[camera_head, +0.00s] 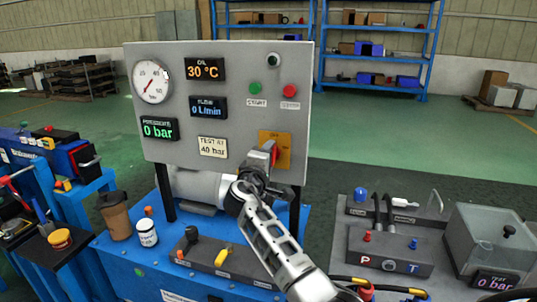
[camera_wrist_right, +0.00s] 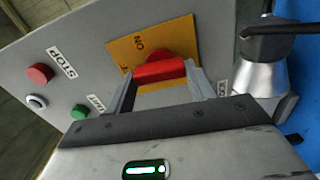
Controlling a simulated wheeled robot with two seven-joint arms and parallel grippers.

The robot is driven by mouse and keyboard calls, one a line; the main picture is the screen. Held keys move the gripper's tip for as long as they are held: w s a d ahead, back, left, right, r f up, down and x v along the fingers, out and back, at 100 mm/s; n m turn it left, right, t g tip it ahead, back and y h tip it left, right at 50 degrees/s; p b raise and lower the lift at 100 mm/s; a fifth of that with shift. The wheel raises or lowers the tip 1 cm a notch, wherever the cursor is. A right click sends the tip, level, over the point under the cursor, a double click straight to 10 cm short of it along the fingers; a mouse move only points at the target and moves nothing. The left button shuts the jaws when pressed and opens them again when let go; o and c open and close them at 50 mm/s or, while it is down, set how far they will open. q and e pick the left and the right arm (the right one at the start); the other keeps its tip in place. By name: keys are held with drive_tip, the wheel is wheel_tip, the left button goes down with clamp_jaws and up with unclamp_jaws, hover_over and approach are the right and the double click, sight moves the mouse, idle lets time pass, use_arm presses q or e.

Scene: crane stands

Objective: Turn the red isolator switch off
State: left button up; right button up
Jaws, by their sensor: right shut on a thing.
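The red isolator switch (camera_head: 274,156) sits on a yellow plate (camera_head: 285,142) at the lower right of the grey panel. In the right wrist view its red handle (camera_wrist_right: 160,71) lies roughly left to right across the yellow plate (camera_wrist_right: 178,36). "ON" is readable on the plate, and another label is partly hidden at its left edge. My right gripper (camera_head: 263,168) is at the switch, its two fingers shut on either side of the handle, as the right wrist view (camera_wrist_right: 160,77) shows. I cannot tell which label the handle points to. My left gripper is out of view.
The panel (camera_head: 225,110) holds a gauge, displays reading 0 bar and 0 L/min, a green button (camera_head: 254,88) and a red stop button (camera_head: 289,90). A brown cup (camera_head: 115,217) and white jar (camera_head: 147,232) stand on the blue bench. A hose block (camera_head: 390,250) is at right.

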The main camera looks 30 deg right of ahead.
drive_tip(key=shift+n, duration=0.6)
drive_tip(key=o, duration=1)
drive_tip(key=shift+a, duration=0.15)
drive_tip(key=b+v, duration=0.2)
drive_tip(key=v, duration=1.3)
drive_tip(key=shift+s+a, duration=0.2)
drive_tip(key=shift+s, duration=0.15)
